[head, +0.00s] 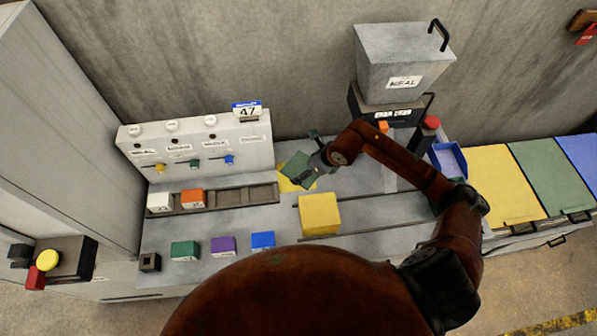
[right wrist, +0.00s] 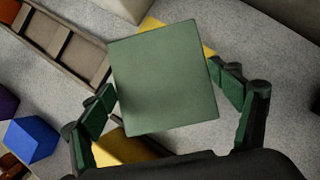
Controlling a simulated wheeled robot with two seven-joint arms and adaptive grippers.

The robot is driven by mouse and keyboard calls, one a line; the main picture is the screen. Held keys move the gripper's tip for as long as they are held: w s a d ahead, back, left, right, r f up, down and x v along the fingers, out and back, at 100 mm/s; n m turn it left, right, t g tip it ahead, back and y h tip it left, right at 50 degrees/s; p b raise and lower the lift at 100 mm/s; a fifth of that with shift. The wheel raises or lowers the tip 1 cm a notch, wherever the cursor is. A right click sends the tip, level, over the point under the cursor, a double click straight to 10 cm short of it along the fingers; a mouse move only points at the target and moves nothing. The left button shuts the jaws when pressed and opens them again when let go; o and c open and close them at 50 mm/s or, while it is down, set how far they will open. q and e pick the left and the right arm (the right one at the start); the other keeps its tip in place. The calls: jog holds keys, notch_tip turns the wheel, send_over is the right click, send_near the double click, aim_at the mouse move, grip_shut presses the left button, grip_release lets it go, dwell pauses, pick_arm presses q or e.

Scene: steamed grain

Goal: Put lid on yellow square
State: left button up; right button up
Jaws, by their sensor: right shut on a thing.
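A green square lid (head: 297,170) is held by my right gripper (head: 318,161) over the yellow square (head: 284,185) on the counter. In the right wrist view the lid (right wrist: 163,78) sits between the two fingers (right wrist: 170,105), and the corners of the yellow square (right wrist: 150,24) show past its far edge. The lid looks tilted in the head view and covers much of the square. I cannot tell how large the gap between them is. My left gripper is not in view.
A yellow block (head: 319,214) stands just in front. A slotted rack (head: 225,197) with white and orange blocks lies to the left; green, purple and blue (head: 263,240) blocks stand nearer. A panel with knobs (head: 195,150) and a grey bin (head: 400,60) stand behind.

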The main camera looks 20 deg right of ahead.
aim_at(302, 167)
jog(key=x, duration=0.3)
jog(key=shift+w+a+r, duration=0.15)
jog(key=shift+w+r, duration=0.05)
jog(key=shift+w, duration=0.05)
jog(key=shift+w+a+f, duration=0.1)
jog(key=shift+w+f, duration=0.15)
jog(key=shift+w+a+f, duration=0.2)
jog(key=shift+a+f, duration=0.05)
jog(key=shift+f, duration=0.15)
notch_tip(302, 167, down, 3)
jog(key=shift+f+p, duration=0.1)
jog(key=shift+p, duration=0.2)
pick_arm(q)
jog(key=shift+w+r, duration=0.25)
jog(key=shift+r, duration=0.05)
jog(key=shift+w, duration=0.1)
pick_arm(e)
jog(key=o, duration=0.9)
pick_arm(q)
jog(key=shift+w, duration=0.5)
pick_arm(e)
jog(key=o, duration=0.3)
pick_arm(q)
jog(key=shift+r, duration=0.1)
